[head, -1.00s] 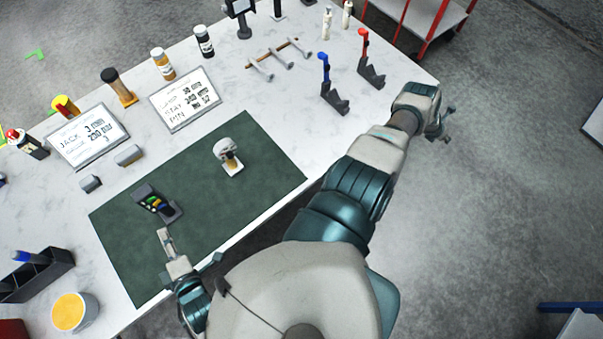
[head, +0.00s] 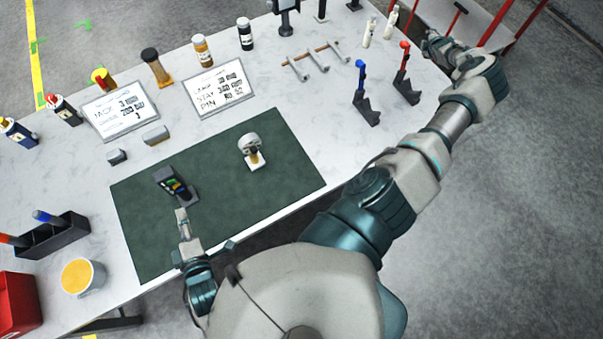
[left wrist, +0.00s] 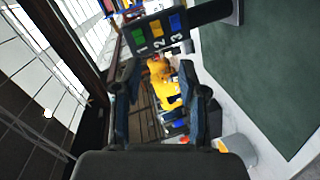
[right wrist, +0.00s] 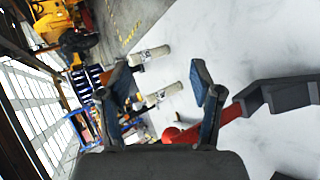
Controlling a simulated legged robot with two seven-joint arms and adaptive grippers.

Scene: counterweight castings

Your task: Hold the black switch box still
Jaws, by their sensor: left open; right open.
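The black switch box (head: 172,183) stands on the green mat (head: 240,195), with green, yellow and blue switches on its face. My left gripper (head: 181,214) is just in front of it, on the near side. In the left wrist view the switch box (left wrist: 153,36) shows its switches marked 1, 2 and 3, just past the open fingertips (left wrist: 160,68); I cannot tell whether they touch it. My right gripper (head: 432,46) is open near the table's back right corner. In the right wrist view its fingers (right wrist: 158,68) are spread with nothing gripped.
A white-headed piece (head: 251,150) stands on the mat. A blue lever (head: 362,80) and a red lever (head: 404,68) stand at the right, with two white bottles (head: 389,22) behind. Signs (head: 220,88) and jars line the back. A tub (head: 82,277) stands front left. Mid-mat is clear.

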